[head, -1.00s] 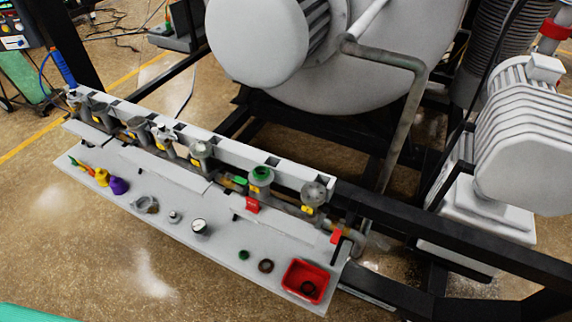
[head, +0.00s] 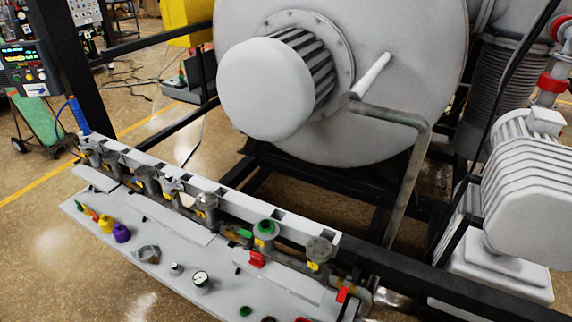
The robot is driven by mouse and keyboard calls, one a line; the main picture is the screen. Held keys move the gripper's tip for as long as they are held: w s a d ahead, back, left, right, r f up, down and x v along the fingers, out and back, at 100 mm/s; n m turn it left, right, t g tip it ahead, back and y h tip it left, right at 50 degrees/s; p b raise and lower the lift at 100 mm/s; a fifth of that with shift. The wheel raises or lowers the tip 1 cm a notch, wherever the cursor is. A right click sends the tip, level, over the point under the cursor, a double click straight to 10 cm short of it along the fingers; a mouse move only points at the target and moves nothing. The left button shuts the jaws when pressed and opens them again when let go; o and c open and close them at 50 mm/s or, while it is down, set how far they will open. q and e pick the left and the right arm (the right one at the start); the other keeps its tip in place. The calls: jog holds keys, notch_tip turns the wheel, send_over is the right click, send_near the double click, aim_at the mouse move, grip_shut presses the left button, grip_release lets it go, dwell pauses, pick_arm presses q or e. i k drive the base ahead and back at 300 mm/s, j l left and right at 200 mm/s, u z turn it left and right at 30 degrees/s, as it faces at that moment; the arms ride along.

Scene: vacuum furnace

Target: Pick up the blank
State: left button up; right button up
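I cannot tell for sure which piece is the blank. Small parts lie on a light grey shelf (head: 225,290) in the head view. Among them are a ring-shaped metal clamp (head: 146,254), a small metal piece (head: 176,268) and a round gauge (head: 201,280). A row of metal ports stands along the white rail behind the shelf. The rightmost port (head: 319,251) has a grey top, and the one beside it has a green top (head: 265,228). Neither of my grippers is in view.
Purple (head: 121,233) and yellow (head: 105,224) pieces lie on the shelf's left end. A red part (head: 256,259) sits near the green-topped port. A large grey furnace chamber (head: 390,90) rises behind the rail. A ribbed white pump (head: 530,190) stands at right, beyond a black frame.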

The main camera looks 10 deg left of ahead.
aim_at(175, 270)
jog(key=u, duration=1.25)
